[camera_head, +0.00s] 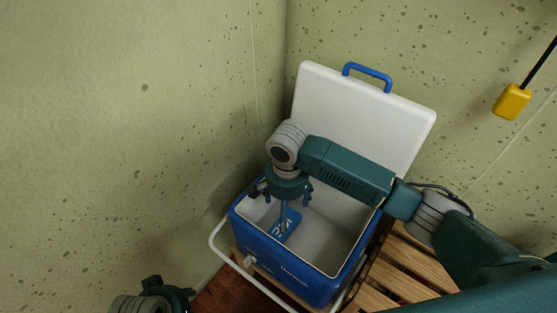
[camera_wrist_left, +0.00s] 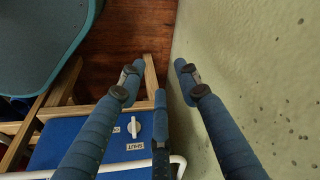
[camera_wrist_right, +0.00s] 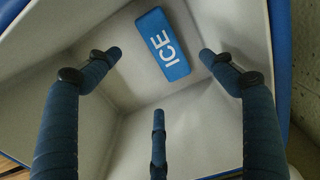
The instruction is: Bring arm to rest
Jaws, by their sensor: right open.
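My right arm reaches in from the right over the open cooler (camera_head: 285,277). My right gripper (camera_head: 285,207) points down into the cooler's opening, its fingers spread and empty. In the right wrist view the right gripper (camera_wrist_right: 158,75) shows three spread fingers, with a blue ice pack (camera_wrist_right: 162,44) marked ICE lying beyond them on the white inside of the cooler. The ice pack (camera_head: 288,226) is partly hidden by the fingers in the head view. My left gripper (camera_wrist_left: 156,82) has its fingers apart and empty, beside the wall and near the cooler's blue front; the head view shows only part of it at the bottom.
The cooler's white lid (camera_head: 350,115) stands open at the back, with a blue handle (camera_head: 368,74). Slatted wood (camera_head: 410,265) lies right of the cooler. Speckled walls (camera_head: 140,130) meet behind it. A yellow box (camera_head: 511,102) hangs on a cord at the upper right.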

